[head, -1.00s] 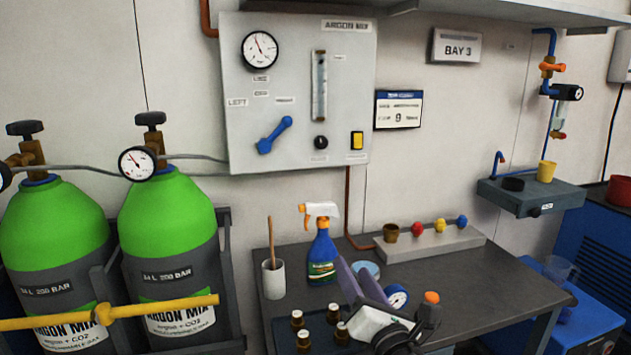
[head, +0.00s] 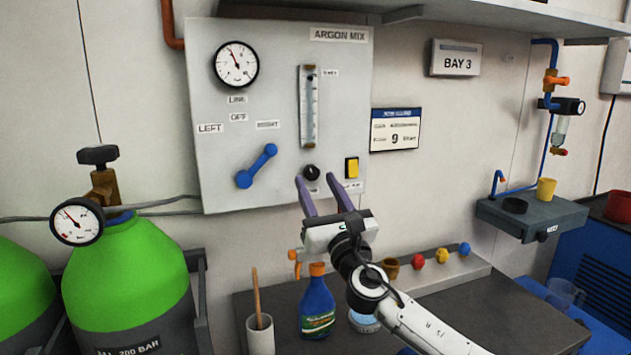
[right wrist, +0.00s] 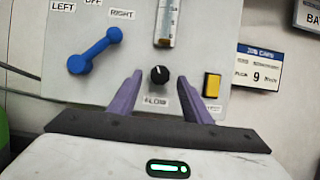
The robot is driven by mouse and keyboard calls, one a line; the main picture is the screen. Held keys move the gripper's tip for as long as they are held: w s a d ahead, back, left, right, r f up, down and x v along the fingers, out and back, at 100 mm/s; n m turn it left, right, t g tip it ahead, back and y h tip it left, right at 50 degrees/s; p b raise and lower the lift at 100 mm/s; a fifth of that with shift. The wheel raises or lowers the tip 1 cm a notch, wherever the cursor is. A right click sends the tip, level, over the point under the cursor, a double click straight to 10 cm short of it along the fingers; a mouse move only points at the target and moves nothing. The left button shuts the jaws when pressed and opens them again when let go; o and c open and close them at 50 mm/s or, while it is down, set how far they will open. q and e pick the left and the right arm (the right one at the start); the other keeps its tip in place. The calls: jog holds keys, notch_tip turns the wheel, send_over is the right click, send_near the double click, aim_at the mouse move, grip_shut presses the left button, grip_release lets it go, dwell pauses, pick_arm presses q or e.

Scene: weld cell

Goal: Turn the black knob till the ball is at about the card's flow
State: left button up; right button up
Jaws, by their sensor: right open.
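The black knob (head: 311,172) sits on the grey panel below the clear flow tube (head: 309,107). In the right wrist view the knob (right wrist: 159,75) has a pale pointer mark and a FLOW label under it. My left gripper is out of view.
A blue lever (head: 257,166) is left of the knob and a yellow switch (head: 351,167) is close on its right. A gauge (head: 236,64) is above. Green cylinders (head: 130,275) are at left.

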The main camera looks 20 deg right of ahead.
jog(key=shift+w+r, duration=0.25)
jog(key=shift+w, duration=0.5)
jog(key=c, duration=1.1)
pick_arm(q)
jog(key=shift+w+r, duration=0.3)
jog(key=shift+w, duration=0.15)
pick_arm(e)
jog(key=shift+o, duration=0.2)
jog(key=shift+a+m, duration=0.1)
jog(key=shift+m, duration=0.2)
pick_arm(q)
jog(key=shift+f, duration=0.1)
pick_arm(e)
jog(key=shift+m+h, duration=0.3)
jog(key=shift+h, duration=0.1)
